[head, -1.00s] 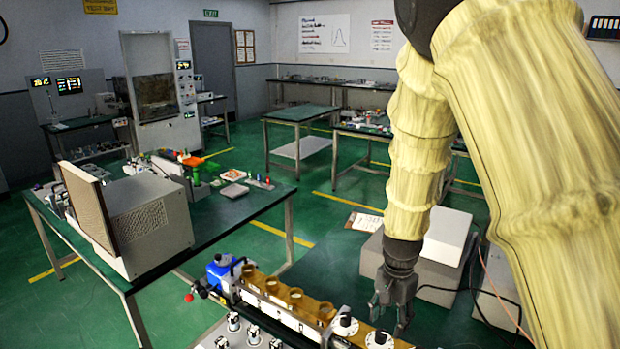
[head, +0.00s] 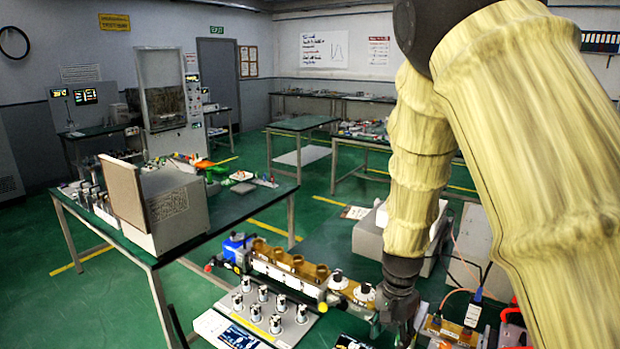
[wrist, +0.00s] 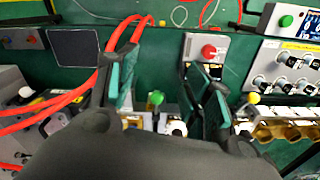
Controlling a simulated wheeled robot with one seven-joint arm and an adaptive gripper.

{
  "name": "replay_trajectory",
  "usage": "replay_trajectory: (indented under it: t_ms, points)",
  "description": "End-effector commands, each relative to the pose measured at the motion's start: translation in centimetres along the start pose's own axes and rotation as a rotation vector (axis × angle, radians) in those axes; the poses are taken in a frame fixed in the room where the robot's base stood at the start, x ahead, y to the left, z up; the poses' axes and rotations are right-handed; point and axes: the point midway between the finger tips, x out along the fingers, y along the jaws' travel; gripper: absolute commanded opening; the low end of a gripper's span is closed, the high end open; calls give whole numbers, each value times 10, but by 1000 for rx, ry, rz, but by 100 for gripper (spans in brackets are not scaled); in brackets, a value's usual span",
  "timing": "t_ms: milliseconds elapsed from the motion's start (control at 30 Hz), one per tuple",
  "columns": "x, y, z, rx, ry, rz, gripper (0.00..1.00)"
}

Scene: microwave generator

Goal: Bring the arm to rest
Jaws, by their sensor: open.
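My arm, in a pale yellow cover, hangs down from the top right of the head view. My gripper (head: 400,325) is dark grey and points down over the right end of the long brass-and-white apparatus (head: 290,265). In the wrist view my gripper (wrist: 165,92) has its two fingers spread apart with nothing held between them. A green knob (wrist: 156,98) and a grey box with a red button (wrist: 207,52) show around the gap between the fingers. I cannot tell whether the fingertips touch anything.
A panel with several silver knobs (head: 262,314) lies left of my gripper. Red cables (wrist: 108,65) run close by the left finger in the wrist view. A grey cabinet with an open door (head: 170,205) stands on the left bench. Open green floor (head: 240,275) lies between the benches.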

Motion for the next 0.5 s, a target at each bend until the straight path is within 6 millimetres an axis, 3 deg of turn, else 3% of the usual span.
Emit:
replay_trajectory:
  t_ms: [267,500]
  points:
    - [53,18,-2,-54,5,29,51]
    - [108,51,10,-132,18,51,51]
